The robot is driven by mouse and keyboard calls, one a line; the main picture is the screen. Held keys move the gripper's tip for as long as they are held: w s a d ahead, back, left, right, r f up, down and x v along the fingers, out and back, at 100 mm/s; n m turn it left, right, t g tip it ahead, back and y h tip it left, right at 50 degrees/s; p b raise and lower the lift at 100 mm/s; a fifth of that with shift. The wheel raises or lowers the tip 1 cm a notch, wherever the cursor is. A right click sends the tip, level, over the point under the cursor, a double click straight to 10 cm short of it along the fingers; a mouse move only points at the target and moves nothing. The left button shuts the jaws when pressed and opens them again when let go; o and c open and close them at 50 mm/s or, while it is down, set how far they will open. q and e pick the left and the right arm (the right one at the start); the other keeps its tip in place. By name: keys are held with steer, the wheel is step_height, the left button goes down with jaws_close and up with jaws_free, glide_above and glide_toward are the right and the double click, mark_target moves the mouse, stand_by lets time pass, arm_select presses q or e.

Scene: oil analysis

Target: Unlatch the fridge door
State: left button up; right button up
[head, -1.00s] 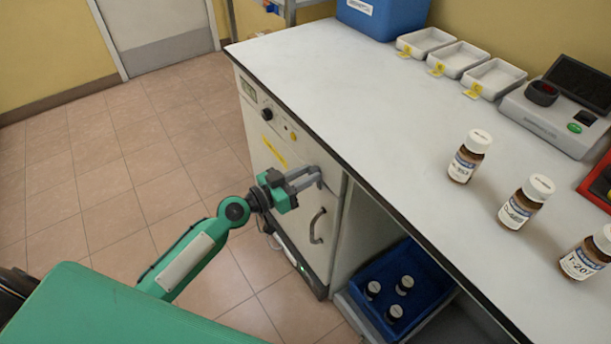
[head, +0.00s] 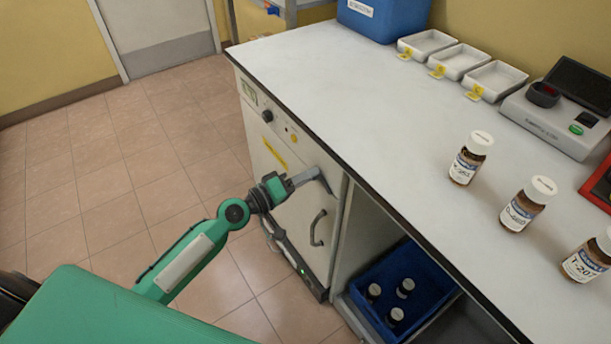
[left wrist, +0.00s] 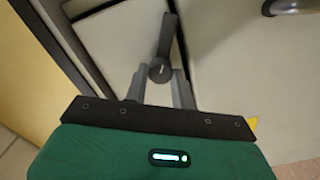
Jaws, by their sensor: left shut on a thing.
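The fridge (head: 290,215) is a pale under-counter cabinet with its door shut, below the left end of the bench. A dark grey latch (left wrist: 167,38) with a round hub shows at the door's upper edge in the left wrist view. In the head view, the latch (head: 322,180) is small and partly merges with my fingers. My left gripper (head: 300,180) is at the latch, and in the left wrist view its fingers (left wrist: 160,88) are shut on the hub end, one on each side. The curved door handle (head: 317,228) is below, apart from the gripper. My right gripper is out of view.
The white bench top (head: 380,110) overhangs just above the gripper. A blue crate (head: 375,325) with small bottles sits in the open bay right of the fridge. Sample bottles (head: 471,157) stand on the bench. The tiled floor (head: 120,180) on the left is clear.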

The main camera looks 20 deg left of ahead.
arm_select(q)
steer(key=shift+f+n+p, duration=0.1)
steer(key=shift+n+p, duration=0.4)
steer(key=shift+n, duration=2.2)
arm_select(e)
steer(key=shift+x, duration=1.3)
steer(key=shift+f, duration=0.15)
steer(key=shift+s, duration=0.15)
arm_select(q)
steer(key=o, duration=1)
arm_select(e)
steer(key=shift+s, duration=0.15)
arm_select(q)
steer(key=shift+s+a, duration=0.1)
